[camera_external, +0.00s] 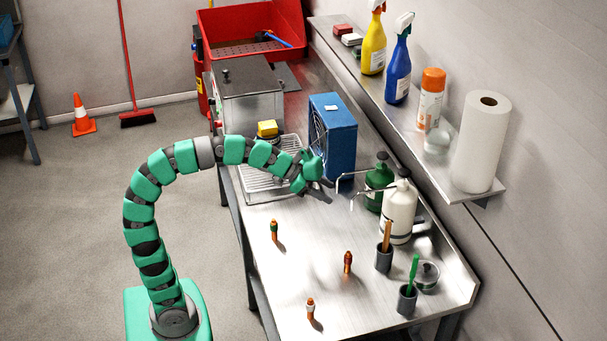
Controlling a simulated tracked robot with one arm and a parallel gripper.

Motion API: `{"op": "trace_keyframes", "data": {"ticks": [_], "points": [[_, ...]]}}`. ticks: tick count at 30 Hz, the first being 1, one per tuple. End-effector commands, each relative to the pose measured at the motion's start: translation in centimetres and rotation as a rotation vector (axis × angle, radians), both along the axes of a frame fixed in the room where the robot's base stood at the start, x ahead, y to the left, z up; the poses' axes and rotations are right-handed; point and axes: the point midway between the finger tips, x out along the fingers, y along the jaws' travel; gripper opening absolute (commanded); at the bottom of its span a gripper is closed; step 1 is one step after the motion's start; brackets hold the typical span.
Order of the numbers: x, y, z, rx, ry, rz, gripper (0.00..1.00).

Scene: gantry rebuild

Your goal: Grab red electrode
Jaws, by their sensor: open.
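Three small orange-bodied electrodes stand upright and apart on the metal workbench (290,255). The red electrode (348,262), with a dark red upper part, is the right one. One with a green top (274,230) stands to its left and farther back, and one with a pale top (310,308) stands nearer the front. My gripper (319,188) is open above the bench, in front of the blue box fan. It is behind and left of the red electrode, well apart from it. No object shows between its fingers.
The blue box fan (337,138), a green pump bottle (379,183) and a white pump bottle (399,214) stand close to my gripper. Grey cups (384,258) (407,301) holding sticks stand right of the electrodes. The bench between the electrodes is clear.

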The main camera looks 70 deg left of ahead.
Motion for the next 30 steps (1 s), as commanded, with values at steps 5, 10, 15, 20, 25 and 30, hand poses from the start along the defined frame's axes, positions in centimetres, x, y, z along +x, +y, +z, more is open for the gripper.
{"op": "trace_keyframes", "data": {"ticks": [5, 10, 15, 20, 25, 30], "points": [[1.2, -0.4, -5.6, -0.026, 0.099, -0.262, 0.49], [0.8, -1.6, -9.6, -0.095, 0.085, -0.509, 0.49], [0.1, -2.5, -11.4, -0.173, -0.008, -0.676, 0.49], [-0.3, -3.0, -12.0, -0.208, -0.086, -0.747, 0.49], [-0.1, -3.9, -12.6, -0.217, -0.109, -0.767, 0.49], [0.9, -6.5, -14.0, -0.216, -0.105, -0.768, 0.49]]}}
